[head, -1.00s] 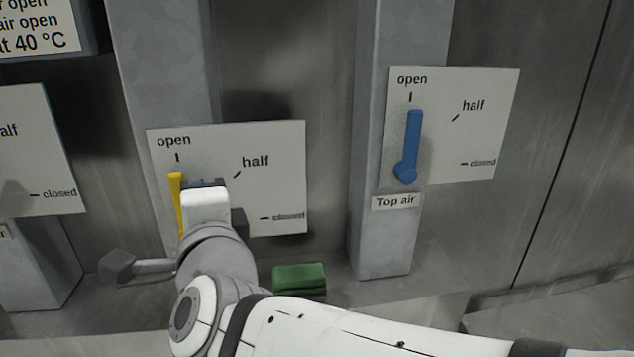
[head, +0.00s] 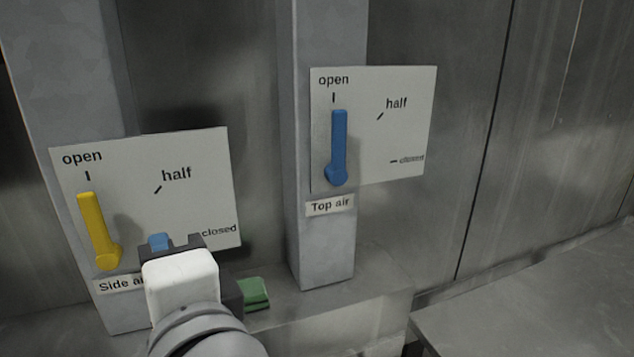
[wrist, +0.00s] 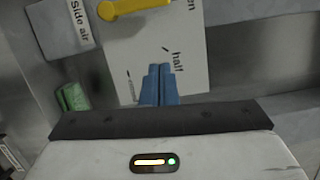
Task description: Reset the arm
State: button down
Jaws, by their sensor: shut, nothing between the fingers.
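My gripper (head: 160,243) is in front of the lower part of the side air plate (head: 205,185) in the head view, with its blue fingertips toward the plate. In the wrist view the two blue fingers (wrist: 159,84) are together with nothing between them. The yellow handle (head: 97,230) is left of my gripper and points up at "open", tilted slightly left. It also shows at the top of the wrist view (wrist: 135,6). My gripper is apart from it. The blue handle (head: 338,148) on the top air plate (head: 405,130) stands upright at "open".
A green block (head: 255,293) lies on the ledge (head: 370,285) beside my gripper, partly hidden by it. It shows at the left of the wrist view (wrist: 73,97). Grey posts (head: 325,245) carry the plates. A grey surface (head: 540,300) lies at the right.

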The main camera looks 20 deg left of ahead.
jog(key=w+d+f+m+t+h, duration=0.2)
jog(key=w+d+f+m+h, duration=0.15)
jog(key=w+d+m, duration=0.35)
jog(key=w+d+f+m+t+h, duration=0.25)
jog(key=w+d+m+h, duration=0.2)
jog(key=w+m, duration=0.45)
jog(key=w+d+f+m+g+h, duration=0.1)
jog(key=w+d+f+m+h, duration=0.2)
jog(key=d+m, duration=0.35)
jog(key=w+d+f+m+g+h, duration=0.1)
jog(key=w+d+f+m+h, duration=0.2)
jog(key=d+m, duration=0.4)
jog(key=s+d+f+m+g, duration=0.2)
jog(key=d+f+m, duration=0.2)
jog(key=m, duration=0.7)
jog(key=s+d+f+m+g+h, duration=0.1)
jog(key=s+d+f+m+g, duration=0.2)
jog(key=d+m, duration=0.4)
jog(key=s+d+f+m+g, duration=0.3)
jog(key=d+f+m, duration=0.2)
jog(key=m, duration=1.2)
jog(key=shift+d+h, duration=0.3)
jog(key=shift+d, duration=0.2)
jog(key=shift+f+g, duration=0.1)
jog(key=shift+g, duration=0.15)
